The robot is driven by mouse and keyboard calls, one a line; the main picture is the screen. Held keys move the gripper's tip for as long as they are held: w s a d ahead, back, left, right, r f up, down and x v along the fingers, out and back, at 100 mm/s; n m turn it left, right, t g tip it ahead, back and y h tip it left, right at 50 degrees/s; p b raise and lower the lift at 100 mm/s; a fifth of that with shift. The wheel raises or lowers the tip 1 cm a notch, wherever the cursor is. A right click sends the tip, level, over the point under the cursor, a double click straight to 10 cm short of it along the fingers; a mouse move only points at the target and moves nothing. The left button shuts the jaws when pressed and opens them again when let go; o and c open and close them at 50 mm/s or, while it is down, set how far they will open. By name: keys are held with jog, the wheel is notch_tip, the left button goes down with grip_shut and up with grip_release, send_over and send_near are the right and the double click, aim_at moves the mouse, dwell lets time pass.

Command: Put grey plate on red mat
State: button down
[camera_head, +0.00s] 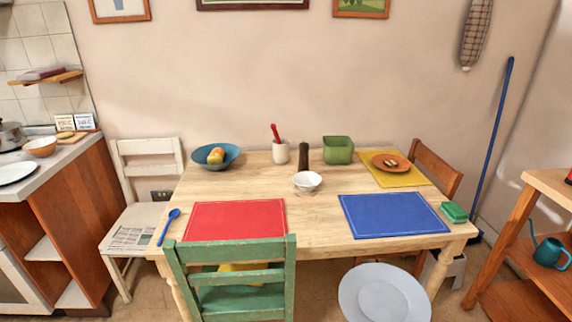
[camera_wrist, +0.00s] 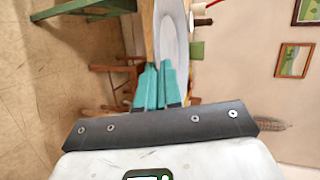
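The grey plate (camera_head: 385,294) shows at the bottom of the head view, in front of the table's near right edge and lower in the picture than the blue mat. In the wrist view the plate (camera_wrist: 171,35) is seen nearly edge-on at my gripper's teal fingertips (camera_wrist: 160,66), which are closed together on its rim. My gripper is not seen in the head view. The red mat (camera_head: 236,215) lies bare on the left front of the table. The top of the green chair's back hides a little of its front edge.
The green chair (camera_head: 232,250) stands before the red mat. The blue mat (camera_head: 392,215) lies to the right, with a green box (camera_head: 454,212) beside it. A blue spoon (camera_head: 168,226) lies left of the red mat. A white bowl (camera_head: 307,182) and a dark mill (camera_head: 303,156) stand behind.

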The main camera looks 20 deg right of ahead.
jog(key=w+a+f, duration=0.3)
jog(key=a+f, duration=0.3)
jog(key=a, duration=0.1)
jog(key=w+a+f, duration=0.4)
jog(key=a+f, duration=0.2)
jog(key=a, duration=0.2)
jog(key=shift+w+a+f, duration=0.2)
jog(key=shift+a+f, duration=0.05)
jog(key=shift+f, duration=0.05)
